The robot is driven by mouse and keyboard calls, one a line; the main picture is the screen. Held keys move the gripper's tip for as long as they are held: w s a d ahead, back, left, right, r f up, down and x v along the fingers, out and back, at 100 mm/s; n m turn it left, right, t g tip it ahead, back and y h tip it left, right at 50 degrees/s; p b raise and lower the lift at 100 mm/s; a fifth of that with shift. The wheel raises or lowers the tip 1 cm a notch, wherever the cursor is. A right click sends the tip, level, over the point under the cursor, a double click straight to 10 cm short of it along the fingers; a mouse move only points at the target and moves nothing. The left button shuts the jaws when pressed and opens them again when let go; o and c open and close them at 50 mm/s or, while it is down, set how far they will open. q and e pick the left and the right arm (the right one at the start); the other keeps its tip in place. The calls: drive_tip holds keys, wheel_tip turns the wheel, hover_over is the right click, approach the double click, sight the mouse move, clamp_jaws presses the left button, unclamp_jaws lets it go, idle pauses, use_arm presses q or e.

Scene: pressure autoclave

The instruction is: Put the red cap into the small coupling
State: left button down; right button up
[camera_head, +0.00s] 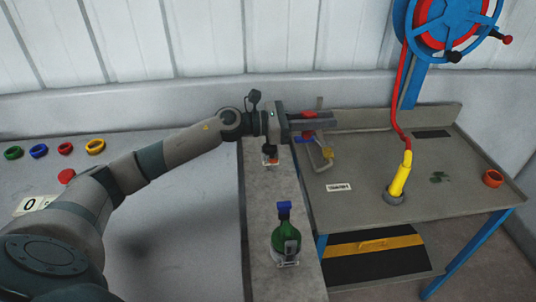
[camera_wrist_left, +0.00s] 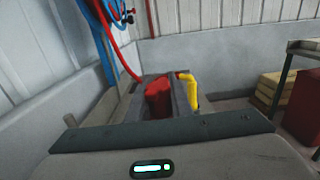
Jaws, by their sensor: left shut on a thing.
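My left gripper (camera_head: 328,124) reaches over the left edge of the grey metal table and is shut on a red piece, which I take to be the red cap (camera_head: 307,114). In the left wrist view the red cap (camera_wrist_left: 158,98) sits between the fingers, and its far side is hidden. A small bracket-like fitting with a yellow part (camera_head: 327,154) stands just below the gripper. I cannot tell whether it is the small coupling. A yellow hose end (camera_head: 400,175) stands upright in a grey socket (camera_head: 394,197) farther right. My right gripper is not in view.
A green bottle with a blue cap (camera_head: 284,238) stands on the grey ledge (camera_head: 263,200). Several coloured rings (camera_head: 66,148) lie on the left surface. A red hose (camera_head: 397,105) hangs from the blue reel (camera_head: 440,20).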

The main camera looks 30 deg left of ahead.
use_arm(q)
drive_tip(key=a+f+p, duration=0.1)
drive_tip(key=a+f, duration=0.6)
drive_tip(key=a, duration=0.4)
drive_tip(key=shift+w+a, duration=0.25)
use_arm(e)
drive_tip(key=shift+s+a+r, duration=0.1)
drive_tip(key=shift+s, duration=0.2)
use_arm(q)
drive_tip(key=shift+f+p, duration=0.5)
drive_tip(key=shift+f, duration=1.6)
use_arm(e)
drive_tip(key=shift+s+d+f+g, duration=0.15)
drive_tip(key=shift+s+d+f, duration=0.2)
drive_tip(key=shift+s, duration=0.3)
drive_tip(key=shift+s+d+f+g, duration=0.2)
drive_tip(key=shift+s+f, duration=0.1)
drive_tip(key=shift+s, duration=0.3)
